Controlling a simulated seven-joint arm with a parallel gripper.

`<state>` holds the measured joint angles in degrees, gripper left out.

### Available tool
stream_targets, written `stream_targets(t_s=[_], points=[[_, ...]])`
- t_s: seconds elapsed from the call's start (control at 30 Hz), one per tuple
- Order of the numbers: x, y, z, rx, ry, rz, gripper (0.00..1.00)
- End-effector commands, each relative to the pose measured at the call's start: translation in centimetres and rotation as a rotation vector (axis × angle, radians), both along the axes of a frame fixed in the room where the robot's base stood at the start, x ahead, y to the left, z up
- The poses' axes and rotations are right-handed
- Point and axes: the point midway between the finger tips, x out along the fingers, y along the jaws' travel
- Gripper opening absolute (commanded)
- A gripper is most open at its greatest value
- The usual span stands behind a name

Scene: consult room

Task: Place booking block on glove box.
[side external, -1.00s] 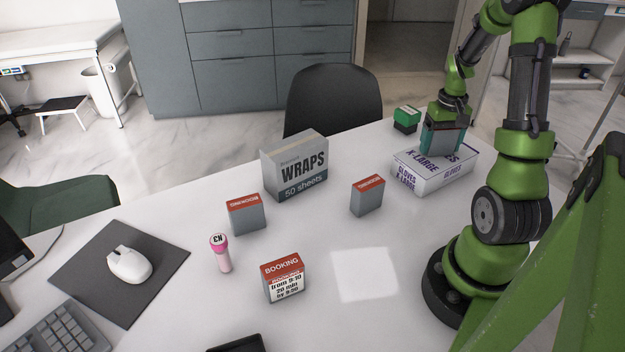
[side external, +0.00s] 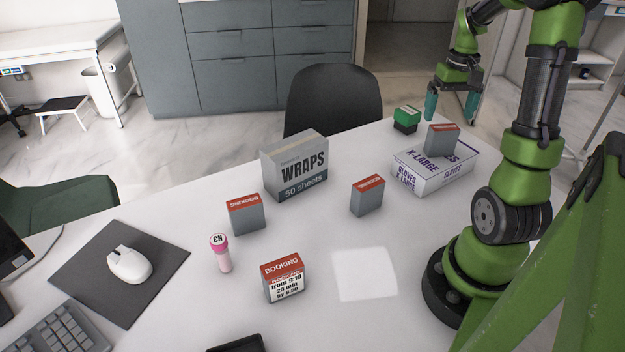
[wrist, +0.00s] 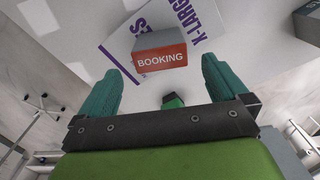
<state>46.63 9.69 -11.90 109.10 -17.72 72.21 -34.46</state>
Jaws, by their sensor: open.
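A grey booking block with a red top (side external: 441,140) stands upright on the white glove box (side external: 424,179) at the right of the desk. In the wrist view the block (wrist: 160,60) shows its red "BOOKING" face, with the box's purple lettering around it. My gripper (side external: 452,115) is open and empty, above and behind the block and apart from it. Its teal fingers in the wrist view (wrist: 161,88) are spread with nothing between them. Three more booking blocks stand on the desk: one at centre left (side external: 246,214), one at centre (side external: 367,195), one in front (side external: 283,277).
A wraps box (side external: 295,165) stands left of the glove box. A green-topped dark block (side external: 406,119) stands behind the glove box. A pink-capped tube (side external: 221,253), a mouse (side external: 129,265) and a keyboard (side external: 58,328) are at the left. A white square (side external: 364,274) on the desk is bare.

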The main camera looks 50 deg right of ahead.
Motion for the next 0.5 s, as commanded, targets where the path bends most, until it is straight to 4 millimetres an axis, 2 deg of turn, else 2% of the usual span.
stream_targets(t_s=[0.03, 0.17, 0.27, 0.37, 0.47, 0.5], points=[[0.1, -0.1, 0.8, -0.003, -0.001, 0.002, 1.00], [0.1, 0.0, 2.1, -0.001, 0.000, 0.001, 1.00], [0.8, 0.9, 2.9, -0.009, -0.018, 0.017, 1.00], [3.1, 4.4, 4.3, -0.033, -0.082, 0.069, 1.00], [5.9, 10.6, 6.0, -0.059, -0.196, 0.151, 1.00], [6.7, 13.6, 6.6, -0.063, -0.248, 0.186, 1.00]])
